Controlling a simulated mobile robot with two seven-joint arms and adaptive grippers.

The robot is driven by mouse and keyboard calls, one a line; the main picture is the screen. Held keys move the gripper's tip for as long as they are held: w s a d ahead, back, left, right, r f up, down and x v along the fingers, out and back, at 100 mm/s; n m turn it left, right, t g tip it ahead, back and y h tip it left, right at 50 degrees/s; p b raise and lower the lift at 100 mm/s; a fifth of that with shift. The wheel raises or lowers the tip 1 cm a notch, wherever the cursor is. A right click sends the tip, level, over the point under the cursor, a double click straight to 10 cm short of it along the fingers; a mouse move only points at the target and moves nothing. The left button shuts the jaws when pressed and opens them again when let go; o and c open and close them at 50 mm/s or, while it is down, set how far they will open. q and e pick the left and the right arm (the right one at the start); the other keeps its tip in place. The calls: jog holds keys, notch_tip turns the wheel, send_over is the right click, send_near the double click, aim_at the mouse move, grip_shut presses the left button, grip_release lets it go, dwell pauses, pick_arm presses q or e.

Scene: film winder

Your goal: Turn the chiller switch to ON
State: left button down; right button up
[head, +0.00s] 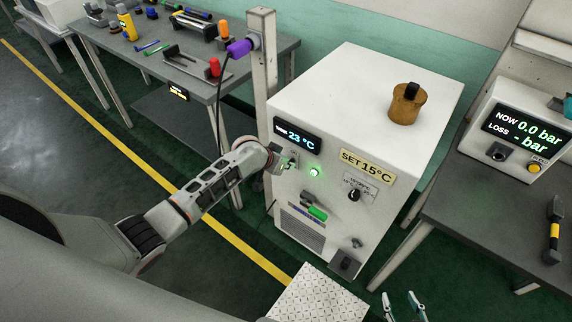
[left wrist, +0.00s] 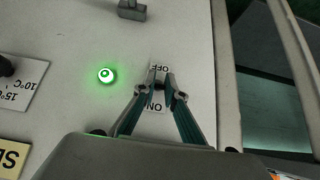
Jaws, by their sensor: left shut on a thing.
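The white chiller (head: 400,115) stands mid-picture in the head view, its display (head: 298,135) reading 23 °C. My left gripper (head: 289,163) is at its front, near the upper left. In the left wrist view my left gripper (left wrist: 164,82) is shut on the dark chiller switch (left wrist: 161,86), between an OFF label (left wrist: 160,68) and an ON label (left wrist: 153,106). The fingers mostly hide the switch, so its exact angle cannot be told. A green lamp (left wrist: 107,75) glows beside it. My right gripper (head: 403,306) is open and empty at the bottom of the head view.
A temperature dial (head: 354,194) and a SET 15°C plate (head: 366,166) are on the chiller front. A brown pot-like object (head: 407,106) sits on top. A post (head: 263,65) stands close behind-left. A gauge unit (head: 520,128) is on the right bench.

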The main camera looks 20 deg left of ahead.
dwell(0.4)
pick_arm(q)
jog(key=c, duration=2.1)
grip_release()
jog(key=shift+v, duration=6)
jog(key=shift+w+r, duration=0.1)
jog(key=s+f+t, duration=0.1)
jog(key=s+f, duration=0.3)
jog(key=s, duration=0.4)
jog(key=s+f+t, duration=0.1)
jog(key=s+f, duration=0.4)
jog(key=s, duration=0.4)
jog(key=s+f, duration=0.4)
jog(key=s, duration=0.5)
jog(key=shift+s+f+t+y, duration=0.1)
jog(key=shift+f+t+y, duration=0.15)
jog(key=shift+t+y, duration=0.15)
